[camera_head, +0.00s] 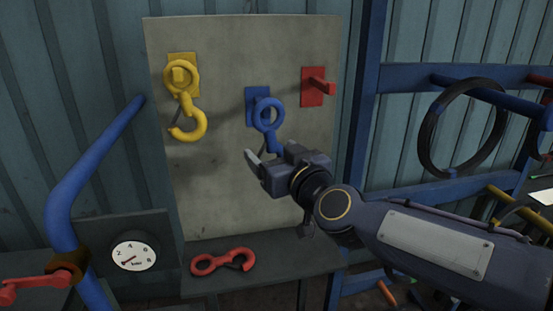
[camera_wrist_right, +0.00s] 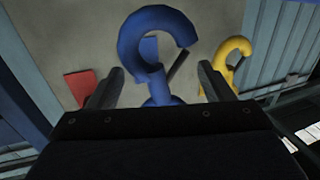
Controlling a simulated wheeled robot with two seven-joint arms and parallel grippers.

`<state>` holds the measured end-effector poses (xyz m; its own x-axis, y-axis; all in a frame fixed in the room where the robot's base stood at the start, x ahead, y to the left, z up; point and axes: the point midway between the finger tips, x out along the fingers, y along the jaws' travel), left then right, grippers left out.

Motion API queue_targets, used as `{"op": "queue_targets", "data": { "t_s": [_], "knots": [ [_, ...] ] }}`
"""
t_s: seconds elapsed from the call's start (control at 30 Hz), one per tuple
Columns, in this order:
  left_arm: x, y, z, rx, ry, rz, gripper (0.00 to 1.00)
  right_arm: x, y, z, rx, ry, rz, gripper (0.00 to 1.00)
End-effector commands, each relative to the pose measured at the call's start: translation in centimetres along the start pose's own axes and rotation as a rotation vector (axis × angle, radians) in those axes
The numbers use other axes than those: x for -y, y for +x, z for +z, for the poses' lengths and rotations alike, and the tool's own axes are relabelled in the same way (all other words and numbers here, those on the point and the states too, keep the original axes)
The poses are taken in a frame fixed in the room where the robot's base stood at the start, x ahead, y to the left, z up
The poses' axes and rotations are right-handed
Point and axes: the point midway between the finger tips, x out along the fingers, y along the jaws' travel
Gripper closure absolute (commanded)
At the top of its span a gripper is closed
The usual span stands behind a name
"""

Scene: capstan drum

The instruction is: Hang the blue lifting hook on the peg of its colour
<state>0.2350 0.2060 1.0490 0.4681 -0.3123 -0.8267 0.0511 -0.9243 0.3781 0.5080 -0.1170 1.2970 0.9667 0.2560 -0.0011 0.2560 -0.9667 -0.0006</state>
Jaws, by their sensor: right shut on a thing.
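The blue lifting hook (camera_head: 274,141) is upright in front of the board, its ring at the top, overlapping the blue peg's backplate (camera_head: 252,93). I cannot tell whether the peg passes through the ring. My right gripper (camera_head: 271,155) is shut on the hook's lower part, which it partly hides in the head view. My left gripper is not in view.
A yellow hook (camera_head: 187,97) hangs at the yellow backplate on the board's left. The red peg (camera_head: 318,86) is bare at the right. A red hook (camera_head: 215,263) lies on the shelf (camera_head: 290,270) below. A blue pipe (camera_head: 80,175) rises at left; a black ring (camera_head: 428,140) hangs at right.

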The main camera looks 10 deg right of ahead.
Motion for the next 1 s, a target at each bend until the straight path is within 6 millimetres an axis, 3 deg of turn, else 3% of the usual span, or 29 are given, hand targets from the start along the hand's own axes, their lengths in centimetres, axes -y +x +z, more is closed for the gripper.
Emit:
{"op": "queue_targets", "data": {
  "t_s": [1.0],
  "knots": [
    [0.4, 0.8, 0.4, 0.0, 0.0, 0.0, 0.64, -1.5, 5.5, 0.1, -0.006, 0.0, 0.0, 0.7]
  ]
}}
